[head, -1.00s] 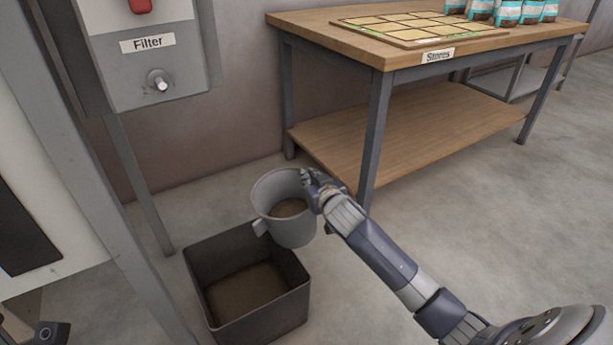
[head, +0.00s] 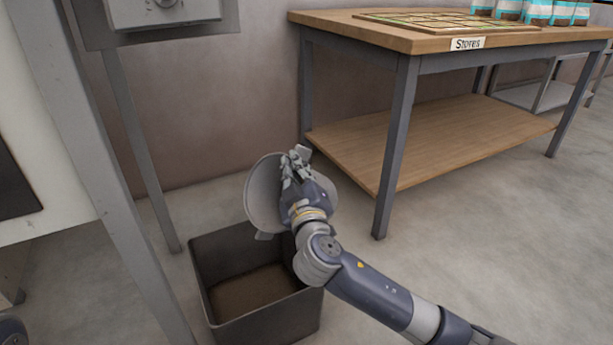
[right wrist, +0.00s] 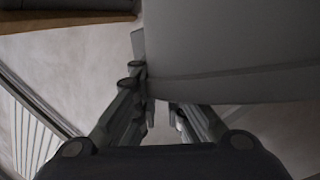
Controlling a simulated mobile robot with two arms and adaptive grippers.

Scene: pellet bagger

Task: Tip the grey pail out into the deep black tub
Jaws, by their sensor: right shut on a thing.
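The grey pail (head: 262,195) hangs tipped well over on its side above the back of the deep black tub (head: 268,326). My right gripper (head: 298,168) is shut on the pail and hides its right part. In the right wrist view the pail's smooth grey wall (right wrist: 235,50) fills the upper right, with the fingers (right wrist: 160,108) at its edge. No contents show in the pail from here, and I see no falling stream. Brown material (head: 250,288) covers the tub's floor. My left gripper is not in view.
A grey metal leg (head: 140,150) of the machine stands close left of the tub. The wooden table marked Stores (head: 420,42), with a lower shelf (head: 440,135), stands behind and to the right. The concrete floor (head: 500,240) at right is clear.

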